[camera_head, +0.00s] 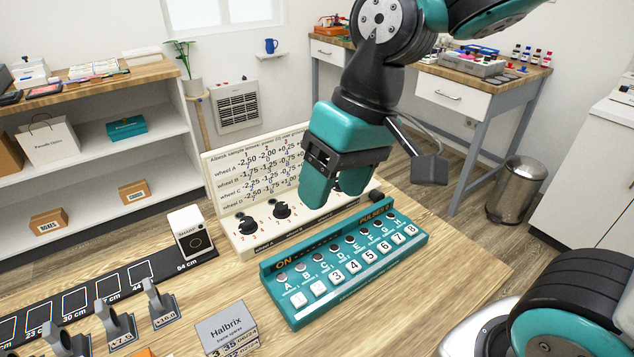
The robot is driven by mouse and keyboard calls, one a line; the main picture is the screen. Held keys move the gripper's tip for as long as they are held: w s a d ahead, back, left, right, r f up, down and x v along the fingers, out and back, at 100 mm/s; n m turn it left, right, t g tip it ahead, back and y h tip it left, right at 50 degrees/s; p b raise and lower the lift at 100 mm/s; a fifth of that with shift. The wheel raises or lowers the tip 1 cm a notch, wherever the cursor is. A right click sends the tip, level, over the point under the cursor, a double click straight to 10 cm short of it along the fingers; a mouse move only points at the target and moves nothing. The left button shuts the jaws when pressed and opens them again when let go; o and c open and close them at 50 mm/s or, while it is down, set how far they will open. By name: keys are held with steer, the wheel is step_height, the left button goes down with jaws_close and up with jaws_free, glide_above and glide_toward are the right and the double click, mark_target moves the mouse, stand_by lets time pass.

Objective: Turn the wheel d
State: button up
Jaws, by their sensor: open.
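The cream wheel board (225,180) stands on the wooden table, with a printed chart listing wheels A to D. Two black wheels show on its lower left: one above the label "wheel A" (247,225) and another to its right (282,210). My gripper (335,187) is open, its teal fingers pointing down in front of the board's right part. I see nothing between the fingers.
A teal button box (345,262) with lettered and numbered keys stands right in front of the board. A white boxed device (190,233), a black marked strip (75,300), grey stands (160,303) and a Halbrix card (226,328) lie left. Bare table (440,275) shows at the right.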

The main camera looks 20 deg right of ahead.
steer(key=w+d+m+h, duration=0.1)
steer(key=w+d+m, duration=0.15)
steer(key=w, duration=0.45)
steer(key=w+d+m, duration=0.2)
steer(key=w+m, duration=0.2)
steer(key=w, duration=0.3)
steer(key=w+d+f+m+h, duration=0.1)
steer(key=w+d+f+m, duration=0.4)
steer(key=w+d+m, duration=0.4)
steer(key=w+d+f+m+h, duration=0.1)
steer(key=w+d+f+m, duration=0.5)
steer(key=w, duration=0.4)
steer(key=f+p, duration=0.1)
steer(key=f, duration=1)
steer(key=f+p, duration=0.1)
steer(key=f, duration=0.4)
steer(key=shift+w+f+p, duration=0.25)
steer(key=shift+f+p, duration=0.05)
steer(key=shift+p, duration=0.05)
steer(key=c, duration=0.9)
